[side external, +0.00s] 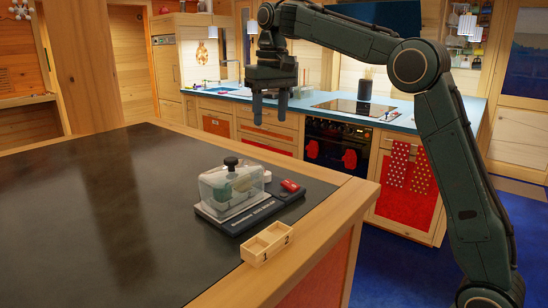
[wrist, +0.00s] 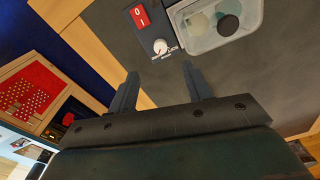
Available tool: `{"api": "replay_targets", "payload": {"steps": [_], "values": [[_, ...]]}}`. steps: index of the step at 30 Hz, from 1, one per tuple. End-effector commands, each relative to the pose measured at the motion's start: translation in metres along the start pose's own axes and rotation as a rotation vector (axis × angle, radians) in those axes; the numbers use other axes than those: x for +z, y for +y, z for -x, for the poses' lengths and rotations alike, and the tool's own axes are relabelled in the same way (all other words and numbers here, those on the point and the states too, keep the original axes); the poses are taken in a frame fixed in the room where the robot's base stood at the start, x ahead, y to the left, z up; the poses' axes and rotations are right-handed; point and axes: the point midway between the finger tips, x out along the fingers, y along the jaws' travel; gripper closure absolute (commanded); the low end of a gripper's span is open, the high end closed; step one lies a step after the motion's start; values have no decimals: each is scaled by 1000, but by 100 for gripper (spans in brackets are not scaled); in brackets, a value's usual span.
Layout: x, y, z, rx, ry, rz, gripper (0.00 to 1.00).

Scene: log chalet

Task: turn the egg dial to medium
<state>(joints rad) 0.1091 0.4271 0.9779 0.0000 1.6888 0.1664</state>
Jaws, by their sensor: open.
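The egg cooker has a dark base (side external: 240,222) and a clear lid (side external: 215,186) with a black knob, and it sits near the counter's front right corner. Pale egg shapes show through the lid in the wrist view (wrist: 240,38). The egg dial (wrist: 160,47) is a small white knob with marks beside it. Its setting is too small to read. My gripper (side external: 270,120) hangs open and empty, fingers down, well above the cooker. In the wrist view my gripper (wrist: 160,70) has its fingertips spread, with the dial between and beyond them, not touched.
A red rocker switch (wrist: 138,17) marked 0 and 1 sits beside the dial. A small wooden two-part tray (side external: 266,244) numbered 1 and 2 stands at the counter's wooden edge, in front of the cooker. The dark countertop (side external: 100,220) to the left is bare.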

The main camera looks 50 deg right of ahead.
Motion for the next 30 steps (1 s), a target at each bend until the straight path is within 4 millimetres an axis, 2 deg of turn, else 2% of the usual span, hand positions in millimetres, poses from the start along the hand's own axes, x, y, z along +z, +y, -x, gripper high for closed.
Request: {"api": "replay_targets", "payload": {"steps": [3,9,22,30], "values": [[-16,1,-8,4,-24,-15,50],[-26,2,-15,8,-45,-29,50],[-27,2,-19,9,-47,-30,50],[-26,2,-34,9,-49,-30,50]]}}
